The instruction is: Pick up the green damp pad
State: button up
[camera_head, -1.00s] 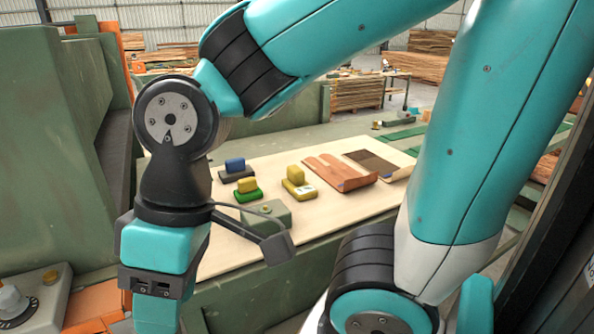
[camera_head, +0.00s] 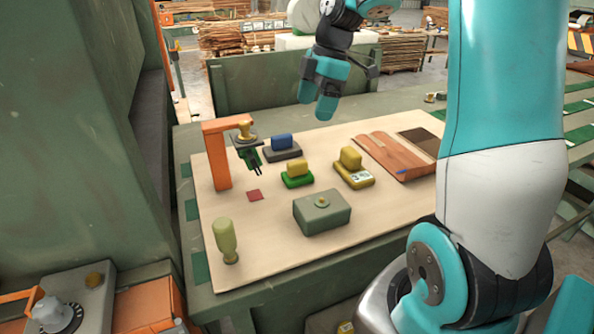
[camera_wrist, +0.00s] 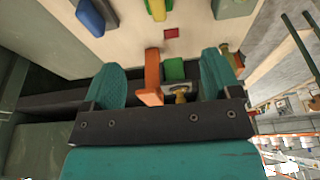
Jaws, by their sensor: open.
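A yellow block on a green base (camera_head: 297,174), the thing that best fits the green damp pad, stands upright in the middle of the pale board. A blue block on a dark base (camera_head: 282,148) stands behind it, and a yellow block on a yellow base with a label (camera_head: 354,168) to its right. My gripper (camera_head: 317,108) is open and empty, above the board's back edge and apart from every block. In the wrist view my gripper (camera_wrist: 162,68) has its teal fingers spread wide; the blue block (camera_wrist: 92,15) shows at top left.
An orange stand (camera_head: 216,155) with a yellow knob and green clamp rises at the board's left. A red square (camera_head: 254,195), a grey-green box (camera_head: 322,212), a green handle (camera_head: 226,241) and brown veneer sheets (camera_head: 395,157) also lie on the board (camera_head: 270,250). Green machinery walls the left.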

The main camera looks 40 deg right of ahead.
aim_at(298, 162)
jog(key=p+x, duration=0.1)
jog(key=x, duration=0.3)
jog(key=p+x, duration=0.1)
jog(key=x, duration=0.6)
jog(key=shift+w+d+f+p, duration=0.1)
jog(key=shift+d+f+p, duration=0.1)
jog(key=shift+f+p, duration=0.2)
jog(key=p+x, duration=0.2)
jog(key=x, duration=0.2)
jog(key=shift+w+a+f+p, duration=0.1)
jog(key=shift+a+f+p, duration=0.1)
jog(key=shift+p, duration=0.1)
jog(key=shift+a+f, duration=0.1)
jog(key=shift+f, duration=0.35)
jog(key=c, duration=1)
